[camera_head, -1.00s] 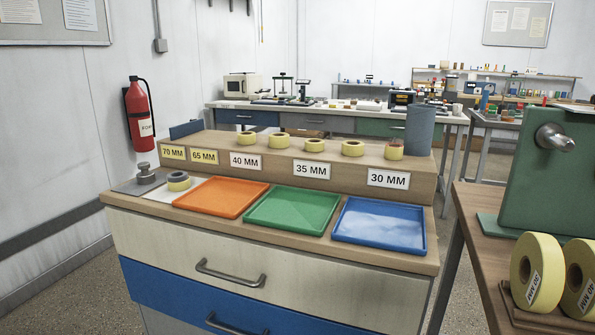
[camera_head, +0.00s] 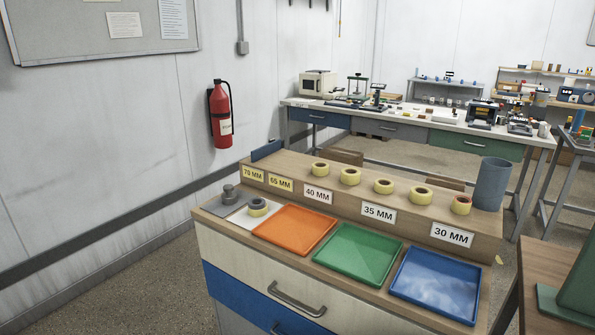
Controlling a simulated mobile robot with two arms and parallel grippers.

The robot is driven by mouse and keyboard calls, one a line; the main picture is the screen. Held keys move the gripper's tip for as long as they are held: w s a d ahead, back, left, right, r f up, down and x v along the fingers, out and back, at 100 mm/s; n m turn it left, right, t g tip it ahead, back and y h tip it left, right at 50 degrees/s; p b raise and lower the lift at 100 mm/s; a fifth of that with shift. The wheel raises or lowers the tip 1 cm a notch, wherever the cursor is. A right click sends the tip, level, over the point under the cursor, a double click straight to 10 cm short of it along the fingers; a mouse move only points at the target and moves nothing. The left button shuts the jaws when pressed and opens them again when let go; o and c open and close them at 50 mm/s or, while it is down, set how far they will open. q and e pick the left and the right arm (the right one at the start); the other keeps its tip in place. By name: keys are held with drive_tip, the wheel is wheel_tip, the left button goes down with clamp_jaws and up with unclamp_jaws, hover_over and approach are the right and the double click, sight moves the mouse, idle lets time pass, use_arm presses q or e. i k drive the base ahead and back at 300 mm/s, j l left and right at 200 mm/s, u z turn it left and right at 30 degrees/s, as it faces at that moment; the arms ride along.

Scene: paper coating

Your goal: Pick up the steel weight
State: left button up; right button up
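A small grey metal weight with a knob top (camera_head: 229,194), which looks like the steel weight, stands upright on a dark grey plate (camera_head: 214,206) at the left end of the cabinet top. Just right of it, a yellow tape roll with a grey top (camera_head: 257,207) sits on a white sheet (camera_head: 243,220). Neither of my grippers shows in the head view.
Orange (camera_head: 296,231), green (camera_head: 357,254) and blue (camera_head: 436,284) trays line the cabinet front. Behind them a raised wooden shelf (camera_head: 405,233) carries several yellow rolls and a grey cylinder (camera_head: 491,184). A fire extinguisher (camera_head: 221,114) hangs on the wall. Floor left of the cabinet is clear.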

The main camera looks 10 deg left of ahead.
sight(229, 197)
drive_tip(key=i+j+z, duration=0.1)
drive_tip(key=j, duration=0.3)
drive_tip(key=i+j, duration=0.2)
drive_tip(key=j, duration=0.25)
drive_tip(key=i+j+z, duration=0.15)
drive_tip(key=j, duration=0.3)
drive_tip(key=i+j+z, duration=0.1)
drive_tip(key=j, duration=0.3)
